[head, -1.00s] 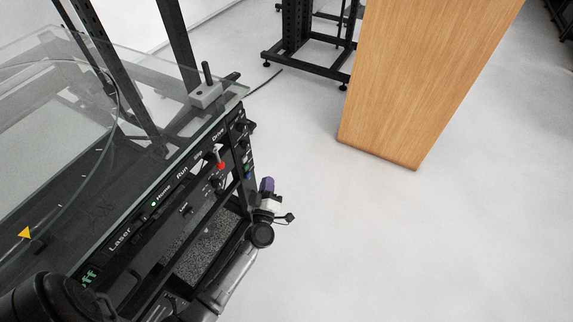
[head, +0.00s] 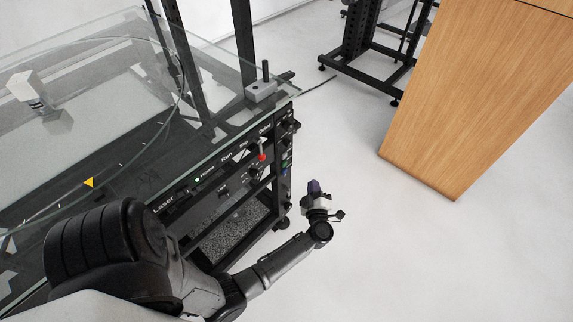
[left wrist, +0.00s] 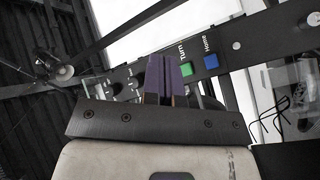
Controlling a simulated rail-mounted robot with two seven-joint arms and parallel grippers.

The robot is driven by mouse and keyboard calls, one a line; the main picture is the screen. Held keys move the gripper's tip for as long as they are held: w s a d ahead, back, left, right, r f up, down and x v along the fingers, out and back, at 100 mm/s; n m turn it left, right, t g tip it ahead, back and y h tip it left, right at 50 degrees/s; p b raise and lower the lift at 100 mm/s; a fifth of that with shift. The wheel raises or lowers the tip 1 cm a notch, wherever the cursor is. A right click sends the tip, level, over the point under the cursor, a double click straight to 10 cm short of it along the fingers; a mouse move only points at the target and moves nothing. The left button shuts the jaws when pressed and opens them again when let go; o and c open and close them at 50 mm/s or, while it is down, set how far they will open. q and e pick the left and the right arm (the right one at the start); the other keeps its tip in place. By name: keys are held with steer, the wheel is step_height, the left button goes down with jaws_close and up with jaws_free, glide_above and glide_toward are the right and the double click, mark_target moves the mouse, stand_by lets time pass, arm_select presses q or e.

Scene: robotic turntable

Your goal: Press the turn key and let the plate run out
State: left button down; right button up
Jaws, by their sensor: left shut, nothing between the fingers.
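The green Turn key (left wrist: 186,69) sits beside the blue Home key (left wrist: 211,61) on a black panel in the left wrist view. My left gripper (left wrist: 160,76) has its purple fingers shut and empty, just left of the green key in that view; I cannot tell the depth gap. In the head view the left gripper (head: 314,187) is to the right of the panel's key end (head: 284,164), visibly apart from it. The round glass plate (head: 130,120) lies at the left, with a yellow triangle (head: 88,182) by its edge. My right gripper is not in view.
A white block-like object (head: 28,88) stands over the glass at the left. A red-tipped lever (head: 262,157) and knobs are on the rack front. A grey block with a black post (head: 261,90) sits at the glass corner. A wooden cabinet (head: 470,100) stands right; the floor between is clear.

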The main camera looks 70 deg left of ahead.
mark_target(284, 164)
arm_select(q)
steer(key=s+a, duration=0.3)
steer(key=a, duration=0.5)
steer(key=shift+s, duration=0.25)
stand_by(0.4)
stand_by(0.8)
stand_by(0.7)
steer(key=shift+a+r+p, duration=0.1)
steer(key=shift+a+p, duration=0.1)
steer(key=shift+p, duration=0.2)
steer(key=shift+s+a, duration=0.15)
steer(key=shift+a, duration=0.1)
